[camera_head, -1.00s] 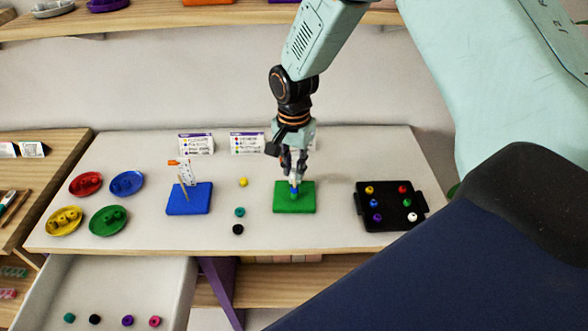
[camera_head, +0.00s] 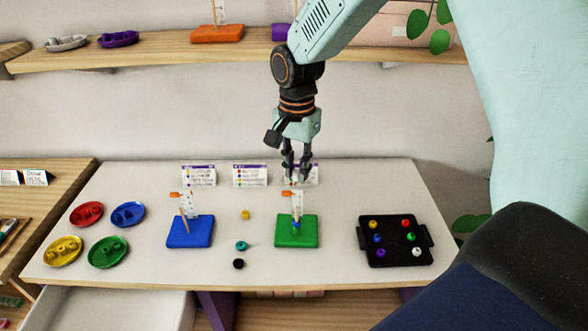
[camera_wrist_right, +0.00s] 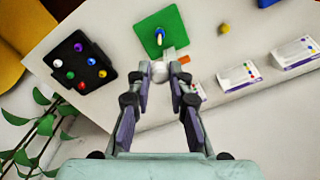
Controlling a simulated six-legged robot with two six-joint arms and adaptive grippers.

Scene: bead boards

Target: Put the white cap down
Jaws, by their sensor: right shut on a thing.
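The white cap (camera_wrist_right: 159,71) is a small round white piece between the fingertips of my right gripper (camera_wrist_right: 160,74) in the right wrist view. My right gripper (camera_head: 296,172) is shut on it, pointing down, above and behind the green board (camera_head: 284,240). In the head view I cannot make out the cap clearly. My left gripper is not in view.
A black tray (camera_head: 395,263) with several coloured beads lies to the right. Loose yellow (camera_head: 245,215), teal (camera_head: 241,245) and black (camera_head: 238,264) beads lie left of the green board. A blue board (camera_head: 182,238) and several coloured dishes are farther left. Cards stand along the back.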

